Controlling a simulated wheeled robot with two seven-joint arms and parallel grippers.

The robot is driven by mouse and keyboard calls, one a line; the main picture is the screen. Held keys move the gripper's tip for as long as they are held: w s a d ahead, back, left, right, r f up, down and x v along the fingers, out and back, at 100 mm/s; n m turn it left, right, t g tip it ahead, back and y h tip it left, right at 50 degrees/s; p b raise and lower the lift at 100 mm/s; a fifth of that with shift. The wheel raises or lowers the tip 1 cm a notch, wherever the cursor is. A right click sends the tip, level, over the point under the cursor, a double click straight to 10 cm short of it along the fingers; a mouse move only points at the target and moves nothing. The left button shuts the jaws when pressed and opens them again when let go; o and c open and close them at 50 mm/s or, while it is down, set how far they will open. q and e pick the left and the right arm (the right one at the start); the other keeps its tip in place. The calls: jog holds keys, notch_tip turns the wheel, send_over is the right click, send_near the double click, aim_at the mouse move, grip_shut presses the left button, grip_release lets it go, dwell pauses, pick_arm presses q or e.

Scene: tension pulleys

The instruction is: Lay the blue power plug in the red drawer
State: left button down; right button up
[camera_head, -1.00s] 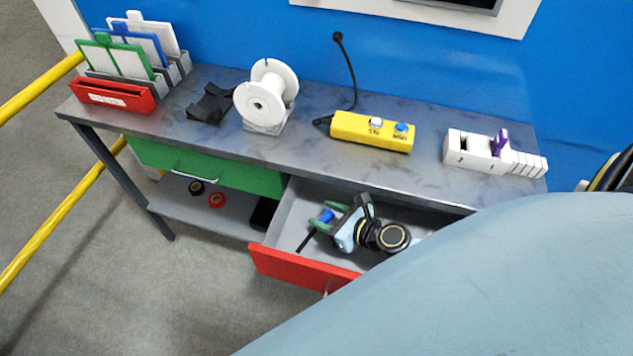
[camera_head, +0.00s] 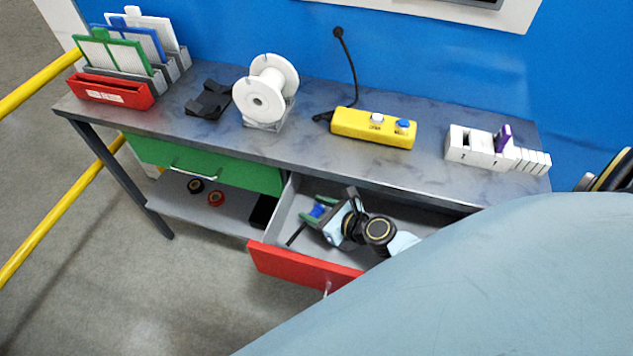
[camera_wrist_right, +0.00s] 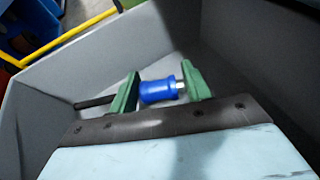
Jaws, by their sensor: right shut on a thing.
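The red drawer (camera_head: 300,268) is pulled out from under the grey bench, and its grey inside shows. My right gripper (camera_head: 318,209) reaches into it, with its green fingers low between the drawer walls. In the right wrist view, my right gripper (camera_wrist_right: 162,90) is shut on the blue power plug (camera_wrist_right: 158,91), which lies crosswise between the two fingers. A dark rod or cord (camera_wrist_right: 95,102) sticks out to the left past the finger. I cannot tell whether the plug touches the drawer floor. My left gripper is not in view.
A yellow power strip (camera_head: 372,128), a white spool (camera_head: 265,92) and a white block holder (camera_head: 494,149) stand on the bench. A closed green drawer (camera_head: 205,162) is left of the red one. My pale arm covers the lower right.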

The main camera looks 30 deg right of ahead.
jog(key=o, duration=1)
jog(key=shift+f, duration=0.1)
jog(key=shift+o, duration=0.2)
jog(key=shift+r+p, duration=0.6)
jog(key=v, duration=1)
jog(key=shift+s, duration=0.25)
jog(key=shift+v, duration=0.8)
jog(key=shift+r, duration=0.1)
